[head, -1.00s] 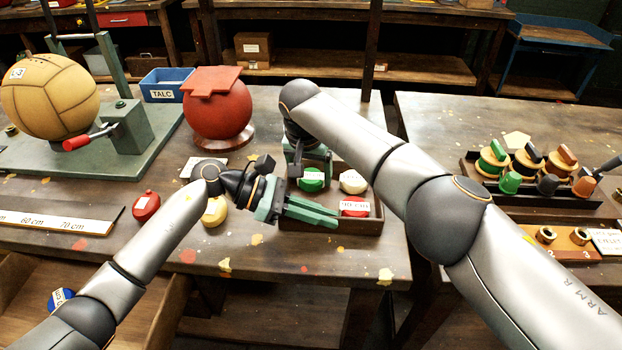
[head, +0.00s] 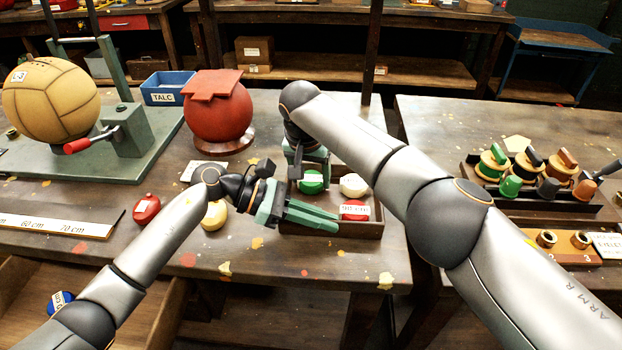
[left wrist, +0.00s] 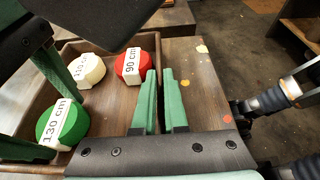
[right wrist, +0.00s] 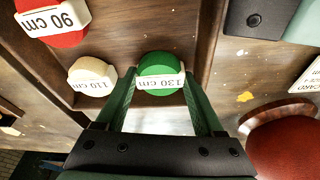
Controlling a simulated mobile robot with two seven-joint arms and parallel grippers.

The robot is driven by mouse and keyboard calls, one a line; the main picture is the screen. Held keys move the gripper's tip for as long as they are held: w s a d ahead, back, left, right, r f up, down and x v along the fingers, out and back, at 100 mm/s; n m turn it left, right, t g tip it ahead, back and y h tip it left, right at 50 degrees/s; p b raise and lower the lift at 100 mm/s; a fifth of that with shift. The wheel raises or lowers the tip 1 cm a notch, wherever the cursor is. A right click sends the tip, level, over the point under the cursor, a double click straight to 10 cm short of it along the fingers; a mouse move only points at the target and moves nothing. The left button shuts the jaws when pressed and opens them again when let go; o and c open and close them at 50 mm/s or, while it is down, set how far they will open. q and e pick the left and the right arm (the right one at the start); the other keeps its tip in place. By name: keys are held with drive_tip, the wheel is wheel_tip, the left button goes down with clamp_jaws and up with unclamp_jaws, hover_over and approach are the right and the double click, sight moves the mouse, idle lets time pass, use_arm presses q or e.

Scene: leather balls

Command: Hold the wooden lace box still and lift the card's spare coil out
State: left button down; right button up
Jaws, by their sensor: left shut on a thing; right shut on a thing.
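The wooden lace box (head: 362,229) sits near the table's front edge. It holds a white 110 cm coil (head: 354,185) and a red 90 cm coil (head: 355,210). My left gripper (head: 336,222) is shut on the box's wall; in the left wrist view its fingers (left wrist: 160,100) straddle the rim. My right gripper (right wrist: 163,95) is shut on the green 130 cm coil (right wrist: 161,72), which also shows in the head view (head: 312,182). I cannot tell if that coil is clear of the box floor. A white card (head: 203,170) lies left of the box, its writing unreadable.
A red ball (head: 217,112) on a wooden ring stands behind the card. A yellow coil (head: 215,215) and a red coil (head: 146,209) lie left of the box. A tan ball (head: 50,98) and green clamp stand far left. My right arm crosses above the box's right side.

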sight(311, 179)
wheel_tip(311, 179, up, 10)
idle(0.3)
drive_tip(key=shift+f, duration=0.15)
use_arm(q)
drive_tip(key=c, duration=0.9)
unclamp_jaws()
